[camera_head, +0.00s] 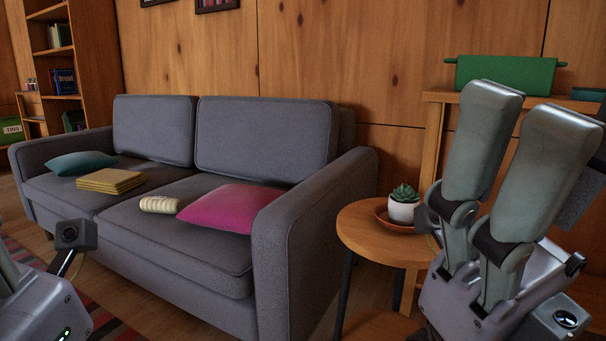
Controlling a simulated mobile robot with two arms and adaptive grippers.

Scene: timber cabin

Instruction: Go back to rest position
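My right gripper (525,112) is large at the right of the head view, raised and pointing up in front of the side table. Its two thick grey fingers stand side by side with a narrow gap between them at the tips, and I see nothing held in that gap. My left arm (38,305) shows only in part at the lower left corner, with a small camera on a bracket.
A grey sofa (215,245) carries a teal cushion (80,163), a folded yellow cloth (110,181), a cream roll (159,204) and a magenta cushion (222,208). A round wooden table (365,240) holds a potted succulent (404,205). Bookshelves (92,50) stand at left.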

